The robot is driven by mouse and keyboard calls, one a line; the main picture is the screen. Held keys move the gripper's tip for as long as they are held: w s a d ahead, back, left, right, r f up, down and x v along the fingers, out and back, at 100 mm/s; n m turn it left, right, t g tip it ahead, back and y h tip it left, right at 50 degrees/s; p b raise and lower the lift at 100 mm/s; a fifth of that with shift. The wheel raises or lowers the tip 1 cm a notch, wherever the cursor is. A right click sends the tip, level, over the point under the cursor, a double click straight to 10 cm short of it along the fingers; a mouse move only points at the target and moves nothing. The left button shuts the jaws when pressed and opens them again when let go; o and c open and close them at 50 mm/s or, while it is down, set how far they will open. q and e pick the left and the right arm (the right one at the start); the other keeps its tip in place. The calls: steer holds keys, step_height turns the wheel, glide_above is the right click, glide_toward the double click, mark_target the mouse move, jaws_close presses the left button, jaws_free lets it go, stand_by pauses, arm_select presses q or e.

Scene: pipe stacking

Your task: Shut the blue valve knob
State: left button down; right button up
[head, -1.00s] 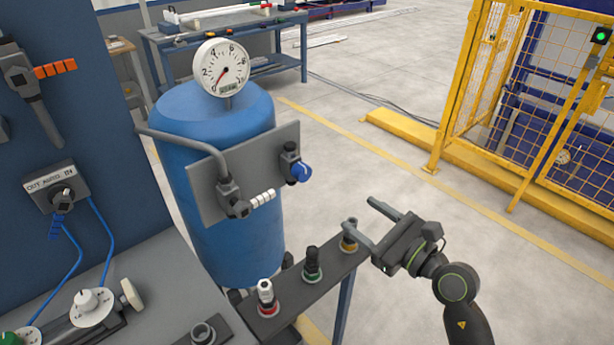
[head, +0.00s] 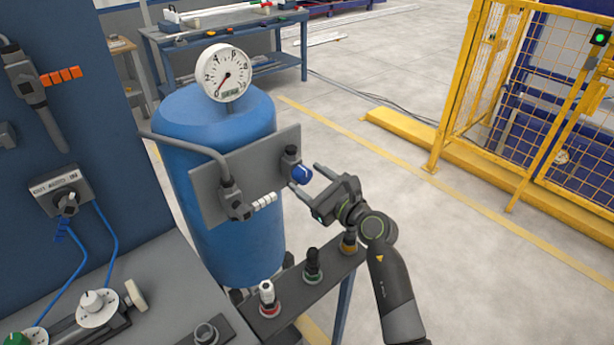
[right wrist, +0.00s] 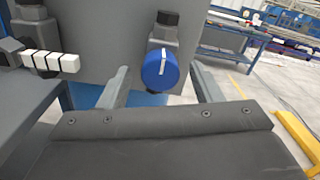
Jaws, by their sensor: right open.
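The blue valve knob (head: 302,173) sits on a dark valve body on the right part of a grey panel (head: 262,165) in front of a blue tank. In the right wrist view the knob (right wrist: 160,70) faces me, with a white mark line standing nearly upright. My right gripper (head: 304,182) is open, its two fingers pointing at the knob. In the right wrist view the fingers (right wrist: 160,85) lie to the left and right of the knob, with gaps on both sides and no visible contact. My left gripper is out of view.
A round gauge (head: 226,72) stands on the blue tank (head: 240,245). A white-handled valve (head: 262,203) is left of the knob. Open floor lies to the right, before the yellow fence (head: 490,130).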

steer(key=shift+w+a, duration=0.4)
steer(key=shift+w, duration=0.15)
steer(key=shift+c, duration=0.3)
steer(key=c, duration=0.9)
steer(key=shift+r+m+p, duration=0.15)
steer(key=shift+m+p, duration=0.75)
steer(key=shift+p, duration=0.2)
steer(key=shift+c, duration=0.2)
steer(key=m+p, duration=0.6)
steer(key=m, duration=0.1)
steer(key=shift+d+p, duration=0.1)
steer(key=shift+p, duration=0.25)
steer(key=m+p, duration=0.3)
steer(key=m, duration=0.1)
steer(key=shift+f+m+p, duration=0.2)
steer(key=shift+m+p, duration=1.4)
steer(key=shift+m, duration=0.9)
